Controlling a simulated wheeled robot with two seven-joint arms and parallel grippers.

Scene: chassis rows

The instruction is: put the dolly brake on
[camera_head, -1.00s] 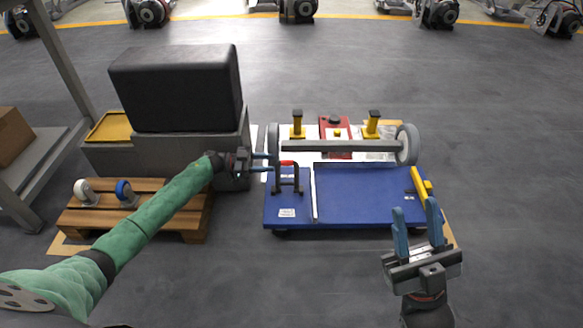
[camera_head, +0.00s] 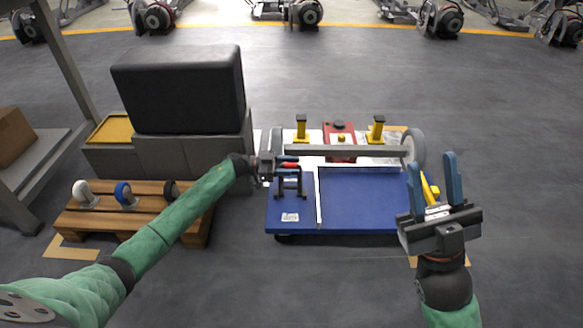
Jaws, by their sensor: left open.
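The dolly (camera_head: 360,205) is a low blue platform on the floor, right of centre. At its left side stands a dark bracket (camera_head: 290,188) with a red-gripped lever (camera_head: 288,166) lying across its top, which looks like the brake. My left gripper (camera_head: 280,162) is open right at the red grip, coming from the left. Its fingers are partly hidden, so I cannot tell if they touch the grip. My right gripper (camera_head: 434,188) is open and empty, in front of the dolly's right edge in the view.
An axle (camera_head: 345,151) with wheels rests across yellow stands behind the blue deck, with a red jack (camera_head: 340,138) beyond. A black block (camera_head: 180,90) sits on a grey box at left. A wooden pallet (camera_head: 90,222) holds three wheels. The floor in front is clear.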

